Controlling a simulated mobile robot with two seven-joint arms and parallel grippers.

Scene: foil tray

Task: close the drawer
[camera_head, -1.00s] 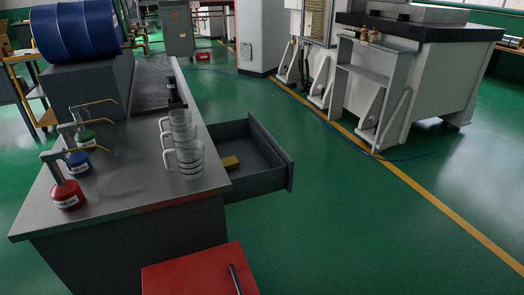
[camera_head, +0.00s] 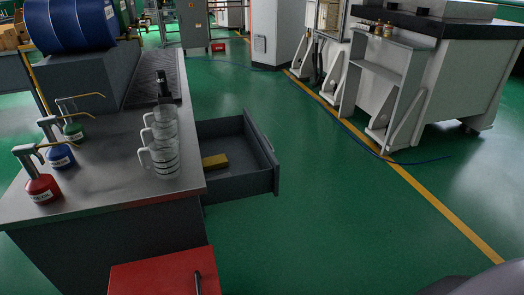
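The grey drawer (camera_head: 240,186) is pulled out from the right side of the metal workbench (camera_head: 110,183). Its front panel faces right, and its inside is visible from above. A yellow block (camera_head: 215,161) lies in it near the bench side. Neither of my grippers is in view. A dark rounded shape and a grey surface at the bottom right corner look like part of my own arm, but no fingers show.
Glass beakers (camera_head: 162,155) stand on the bench near the drawer. Red, blue and green pump bottles (camera_head: 42,188) stand at left. A red surface (camera_head: 160,275) is in front of the bench. Green floor right of the drawer is clear up to the white machine (camera_head: 385,95).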

